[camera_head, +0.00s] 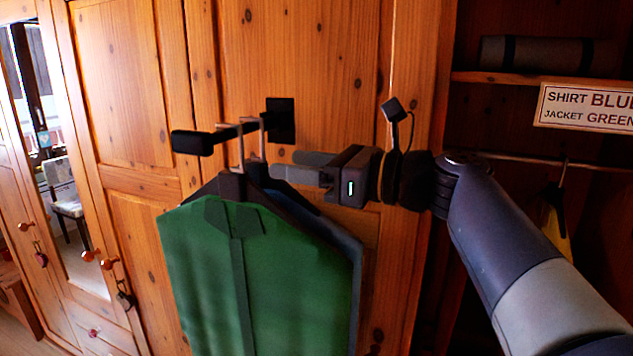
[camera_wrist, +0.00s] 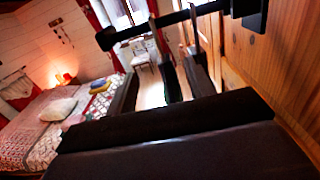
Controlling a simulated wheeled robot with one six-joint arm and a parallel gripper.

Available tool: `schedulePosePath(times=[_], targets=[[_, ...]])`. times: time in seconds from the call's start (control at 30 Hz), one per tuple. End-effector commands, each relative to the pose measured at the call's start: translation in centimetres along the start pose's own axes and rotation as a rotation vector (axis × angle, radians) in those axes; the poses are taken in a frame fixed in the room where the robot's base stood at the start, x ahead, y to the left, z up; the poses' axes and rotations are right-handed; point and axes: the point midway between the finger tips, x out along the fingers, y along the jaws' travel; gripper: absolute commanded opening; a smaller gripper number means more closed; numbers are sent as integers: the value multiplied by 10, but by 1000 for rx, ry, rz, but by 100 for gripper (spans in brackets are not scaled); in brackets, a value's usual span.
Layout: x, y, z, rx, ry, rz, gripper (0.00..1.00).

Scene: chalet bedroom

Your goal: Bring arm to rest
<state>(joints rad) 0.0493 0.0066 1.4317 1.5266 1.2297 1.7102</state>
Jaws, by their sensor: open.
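My gripper (camera_head: 296,166) is at the end of my extended arm, pointing left in the head view. Its jaws are open, just right of the hanger necks; I cannot tell whether they touch. A green jacket (camera_head: 203,275) hangs in front on a dark hanger. A blue-grey garment (camera_head: 345,270) hangs behind it, mostly hidden. Both hanger hooks sit over a black wall hook bar (camera_head: 200,142) on the wooden wardrobe front. In the wrist view the bar (camera_wrist: 150,27) crosses above, with the dark hangers seen edge-on below it.
An open wardrobe bay at right has a rail (camera_head: 520,158), a yellow item (camera_head: 556,225) on a hanger, and a sign (camera_head: 590,106) reading SHIRT BLUE, JACKET GREEN, cut off at the edge. A mirror door (camera_head: 55,150) stands at left. The wrist view shows a bed (camera_wrist: 45,125) and chair (camera_wrist: 146,77).

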Motion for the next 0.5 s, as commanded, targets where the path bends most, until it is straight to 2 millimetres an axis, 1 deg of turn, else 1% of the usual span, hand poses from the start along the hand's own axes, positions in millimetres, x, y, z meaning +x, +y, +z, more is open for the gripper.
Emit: schedulePosePath(times=[0.03, 0.2, 0.3, 0.5], targets=[[-8, -1, 0, 1, 0, -5, 51], [-30, -1, 1, 0, 1, -4, 51], [-39, -1, 0, 1, 1, -3, 51], [-48, -1, 0, 0, 0, -1, 51]])
